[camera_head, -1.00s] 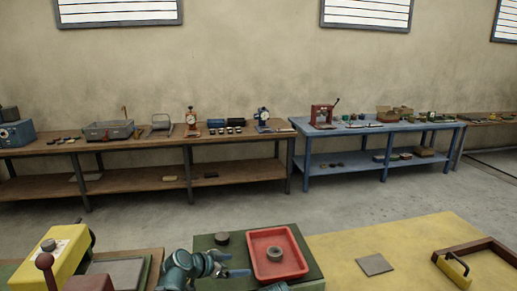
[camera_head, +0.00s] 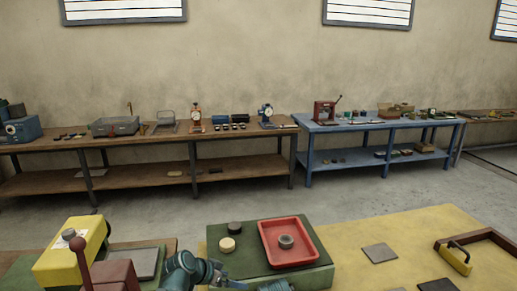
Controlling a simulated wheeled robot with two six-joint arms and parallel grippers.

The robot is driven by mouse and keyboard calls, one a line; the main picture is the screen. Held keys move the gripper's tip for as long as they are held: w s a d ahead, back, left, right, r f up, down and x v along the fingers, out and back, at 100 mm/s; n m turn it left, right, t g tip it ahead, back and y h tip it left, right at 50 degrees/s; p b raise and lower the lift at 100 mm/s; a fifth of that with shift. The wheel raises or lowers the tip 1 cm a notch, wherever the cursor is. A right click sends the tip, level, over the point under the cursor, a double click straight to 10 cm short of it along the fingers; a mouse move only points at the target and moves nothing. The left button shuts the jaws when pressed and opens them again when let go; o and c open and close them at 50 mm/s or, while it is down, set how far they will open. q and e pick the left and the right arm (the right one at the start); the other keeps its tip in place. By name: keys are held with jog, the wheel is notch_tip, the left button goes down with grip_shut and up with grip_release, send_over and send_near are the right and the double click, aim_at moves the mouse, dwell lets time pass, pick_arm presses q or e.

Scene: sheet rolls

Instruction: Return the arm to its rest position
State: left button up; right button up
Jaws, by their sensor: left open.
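My left arm (camera_head: 187,271) comes in at the bottom edge, left of centre. Its left gripper (camera_head: 232,284) is low at the bottom edge, in front of the green board, partly cut off by the frame. It is open, and I see nothing between its fingers. A pale round disc (camera_head: 227,245) lies on the green board (camera_head: 250,258), apart from the gripper. My right gripper does not show.
A red tray (camera_head: 262,235) with a grey ring (camera_head: 286,242) in it lies on the board. A dark disc (camera_head: 234,228) is beside it. A yellow machine (camera_head: 72,255) with a dark red knob stands left. A yellow mat (camera_head: 400,235) with grey plates spreads right.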

pick_arm(q)
jog(key=s+a+f+n+g+y, duration=0.55)
jog(key=s+a+n, duration=0.2)
jog(key=s, duration=0.45)
jog(key=s+d+m+y, duration=0.2)
jog(key=s+d+m, duration=0.2)
jog(key=d, duration=0.6)
jog(key=s, duration=0.2)
jog(key=shift+s+f, duration=0.2)
jog(key=shift+s, duration=0.1)
